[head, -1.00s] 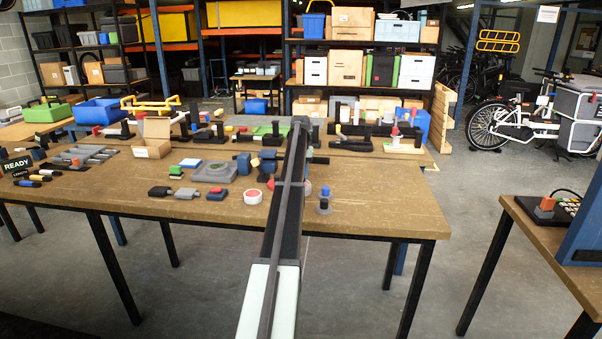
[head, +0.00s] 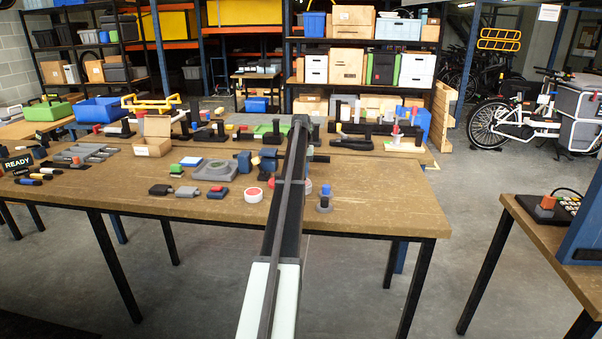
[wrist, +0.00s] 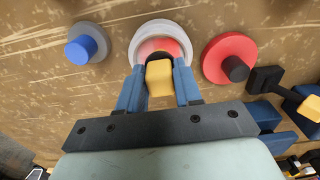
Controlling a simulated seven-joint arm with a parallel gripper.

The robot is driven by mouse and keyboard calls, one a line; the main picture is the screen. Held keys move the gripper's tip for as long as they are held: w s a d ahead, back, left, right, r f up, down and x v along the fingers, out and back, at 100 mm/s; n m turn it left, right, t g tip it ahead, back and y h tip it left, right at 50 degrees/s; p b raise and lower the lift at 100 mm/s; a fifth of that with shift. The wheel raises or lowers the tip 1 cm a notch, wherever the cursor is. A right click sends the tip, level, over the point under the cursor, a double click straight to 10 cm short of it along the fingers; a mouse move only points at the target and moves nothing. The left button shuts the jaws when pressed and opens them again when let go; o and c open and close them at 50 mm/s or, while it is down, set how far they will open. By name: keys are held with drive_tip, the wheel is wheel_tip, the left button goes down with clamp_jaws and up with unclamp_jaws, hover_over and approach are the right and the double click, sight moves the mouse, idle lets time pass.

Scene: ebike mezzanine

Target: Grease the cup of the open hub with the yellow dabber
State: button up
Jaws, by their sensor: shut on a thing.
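My gripper (wrist: 160,88), with two blue fingers, is shut on the yellow dabber (wrist: 159,78) in the wrist view. The open hub (wrist: 138,46) is a pale grey ring with a pink-red inside. It lies just beyond the fingertips, and the dabber's dark end overlaps the near part of its cup. I cannot tell whether the dabber touches the cup. In the head view my arm hides the gripper and the dabber.
In the wrist view a grey disc with a blue post (wrist: 82,50) stands left of the hub, and a red disc with a dark post (wrist: 228,55) stands right. A black and yellow tool (wrist: 308,106) lies farther right. The bench's front right (head: 385,205) is clear.

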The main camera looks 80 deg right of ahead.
drive_tip(key=shift+s, duration=0.5)
drive_tip(key=shift+w, duration=1)
drive_tip(key=shift+s, duration=0.15)
drive_tip(key=shift+s, duration=0.4)
drive_tip(key=shift+d, duration=0.55)
drive_tip(key=shift+a, duration=1)
drive_tip(key=shift+d, duration=0.15)
drive_tip(key=shift+d, duration=0.35)
drive_tip(key=shift+r, duration=0.1)
